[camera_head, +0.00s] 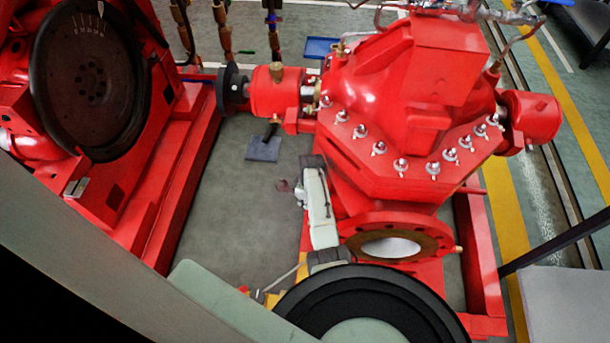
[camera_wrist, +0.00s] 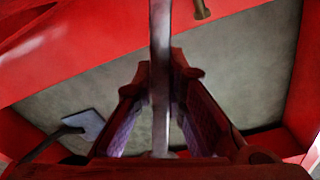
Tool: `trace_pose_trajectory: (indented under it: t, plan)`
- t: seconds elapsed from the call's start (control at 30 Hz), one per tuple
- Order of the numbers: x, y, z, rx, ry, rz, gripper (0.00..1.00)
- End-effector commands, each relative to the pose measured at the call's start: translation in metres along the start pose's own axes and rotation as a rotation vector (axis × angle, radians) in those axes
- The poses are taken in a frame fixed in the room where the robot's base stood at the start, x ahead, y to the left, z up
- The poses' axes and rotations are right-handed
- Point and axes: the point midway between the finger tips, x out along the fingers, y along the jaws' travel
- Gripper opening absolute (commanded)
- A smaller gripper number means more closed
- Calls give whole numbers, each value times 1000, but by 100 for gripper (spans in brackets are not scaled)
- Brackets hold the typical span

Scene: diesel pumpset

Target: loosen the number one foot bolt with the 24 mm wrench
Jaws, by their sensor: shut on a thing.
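In the wrist view, my gripper (camera_wrist: 160,72) is shut on a grey metal bar, the wrench (camera_wrist: 160,35). The bar runs upright through the picture between the two dark red fingers, and its upper end leaves the frame. I cannot see its jaw or read its size. In the head view, part of my gripper (camera_head: 284,186) shows as a small dark reddish shape left of my pale arm link, above the grey floor and left of the red pump (camera_head: 400,95). The number one foot bolt cannot be made out; my arm hides part of the pump's base.
A red base frame (camera_head: 190,175) borders the floor on the left, beneath the dark flywheel (camera_head: 92,85). A grey plate (camera_head: 263,148) with a dark bar lies on the floor; it also shows in the wrist view (camera_wrist: 84,124). The pump's round flange (camera_head: 435,238) is close right of my arm.

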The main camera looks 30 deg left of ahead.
Motion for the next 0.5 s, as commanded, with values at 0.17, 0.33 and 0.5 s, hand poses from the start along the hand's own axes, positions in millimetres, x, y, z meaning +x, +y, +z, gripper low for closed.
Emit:
trace_pose_trajectory:
  t: [0.17, 0.33, 0.5]
  plan:
    - [4, 0, 0, -1, 1, 1, 0]
    - [10, 0, 0, -1, 1, 1, 0]
    - [14, 0, 1, -1, 1, 1, 0]
